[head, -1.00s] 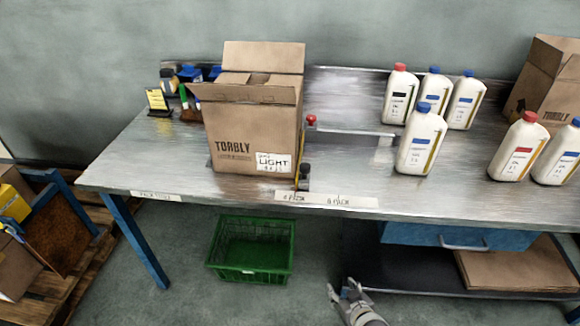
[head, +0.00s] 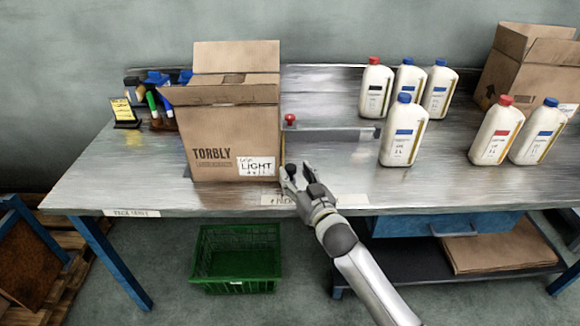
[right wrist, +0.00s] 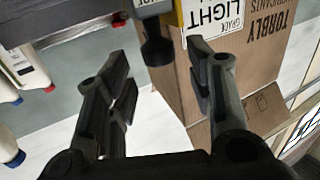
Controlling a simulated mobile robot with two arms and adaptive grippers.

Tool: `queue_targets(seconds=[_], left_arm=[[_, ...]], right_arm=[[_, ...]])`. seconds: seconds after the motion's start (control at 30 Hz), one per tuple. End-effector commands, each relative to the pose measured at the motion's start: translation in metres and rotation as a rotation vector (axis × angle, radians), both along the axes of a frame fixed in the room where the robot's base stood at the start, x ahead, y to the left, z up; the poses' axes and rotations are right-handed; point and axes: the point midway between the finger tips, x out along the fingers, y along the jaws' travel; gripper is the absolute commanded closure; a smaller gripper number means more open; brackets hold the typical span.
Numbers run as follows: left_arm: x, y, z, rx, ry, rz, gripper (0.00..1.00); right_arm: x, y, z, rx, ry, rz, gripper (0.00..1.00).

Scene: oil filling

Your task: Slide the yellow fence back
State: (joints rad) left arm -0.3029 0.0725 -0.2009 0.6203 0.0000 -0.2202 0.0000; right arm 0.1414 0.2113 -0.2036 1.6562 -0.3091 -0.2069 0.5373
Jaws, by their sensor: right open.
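The yellow fence (head: 283,147) shows only as a thin yellow upright strip along the right side of the open TORBLY carton (head: 215,125); the carton hides most of it. In the right wrist view a yellow strip (right wrist: 182,22) shows at the carton's label. A red knob (head: 290,119) stands behind it. My right gripper (head: 294,172) is open at the bench's front edge, just right of the carton. In the right wrist view a black knob (right wrist: 157,52) shows between the open fingers; I cannot tell whether they touch it. My left gripper is not in view.
Several white bottles (head: 403,135) stand at the right of the metal bench (head: 110,180), with another carton (head: 525,70) behind them. A small yellow sign (head: 124,111) and tools stand at the back left. A green crate (head: 237,260) is on the floor below.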

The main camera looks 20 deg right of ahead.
Motion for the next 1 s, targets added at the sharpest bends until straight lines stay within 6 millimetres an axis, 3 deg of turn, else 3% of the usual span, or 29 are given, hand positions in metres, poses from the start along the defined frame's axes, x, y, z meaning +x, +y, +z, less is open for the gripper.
queue_targets(seconds=[0.1,0.3,0.67,1.0], left_arm=[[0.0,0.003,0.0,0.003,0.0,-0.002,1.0],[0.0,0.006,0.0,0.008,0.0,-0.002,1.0],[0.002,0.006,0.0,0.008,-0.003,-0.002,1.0],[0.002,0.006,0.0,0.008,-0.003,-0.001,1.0]], right_arm=[[0.02,0.003,0.001,0.0,0.0,0.0,0.52],[0.038,0.004,0.0,0.0,0.001,0.0,0.52],[0.042,0.005,-0.001,0.0,0.002,0.0,0.52],[0.041,0.005,-0.001,0.0,0.002,0.0,0.94]])
